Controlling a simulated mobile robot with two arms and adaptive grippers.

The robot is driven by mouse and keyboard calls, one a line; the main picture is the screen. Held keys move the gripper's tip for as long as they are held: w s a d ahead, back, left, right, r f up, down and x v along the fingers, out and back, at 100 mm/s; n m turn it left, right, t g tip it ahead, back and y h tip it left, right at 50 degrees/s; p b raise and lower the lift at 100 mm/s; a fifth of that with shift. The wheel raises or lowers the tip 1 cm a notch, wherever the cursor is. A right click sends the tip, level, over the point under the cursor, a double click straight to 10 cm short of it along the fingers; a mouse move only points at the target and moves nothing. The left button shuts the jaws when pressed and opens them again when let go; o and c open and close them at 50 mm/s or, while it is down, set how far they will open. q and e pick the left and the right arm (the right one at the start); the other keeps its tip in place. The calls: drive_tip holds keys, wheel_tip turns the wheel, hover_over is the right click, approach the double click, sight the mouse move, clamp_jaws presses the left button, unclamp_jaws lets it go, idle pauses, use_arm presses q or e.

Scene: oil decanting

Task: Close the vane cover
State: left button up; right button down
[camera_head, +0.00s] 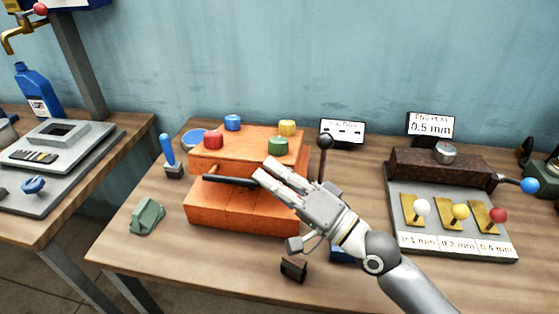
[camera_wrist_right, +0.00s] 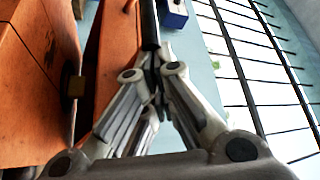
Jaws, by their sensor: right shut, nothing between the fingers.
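The orange unit (camera_head: 215,213) stands on the middle table, with an upper orange part (camera_head: 212,162) over a lower block and a dark gap between them. I cannot tell for sure which part is the vane cover. A black bar handle (camera_head: 226,181) sticks out to the left at its front. My right gripper (camera_head: 263,172) is shut and empty, with its fingertips at the right end of this handle; contact is unclear. In the right wrist view my gripper's fingers (camera_wrist_right: 152,62) meet near a dark bar (camera_wrist_right: 149,25) beside orange faces. My left gripper is out of view.
Red (camera_head: 213,139), blue, yellow and green knobs top the unit. A black-knobbed lever (camera_head: 325,143) stands right of it. A grey gauge plate (camera_head: 455,248) stands right.

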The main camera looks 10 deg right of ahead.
drive_tip(key=shift+s+a+f+b, duration=0.1)
drive_tip(key=shift+s+f+b, duration=0.2)
drive_tip(key=shift+f, duration=0.35)
drive_tip(key=shift+s+a+f+b, duration=0.15)
drive_tip(key=shift+f+b, duration=0.1)
drive_tip(key=shift+f, duration=0.4)
drive_tip(key=shift+s+a+f+b, duration=0.1)
drive_tip(key=shift+s+f+b, duration=0.2)
drive_tip(key=shift+f, duration=0.35)
drive_tip(key=shift+w+r, duration=0.1)
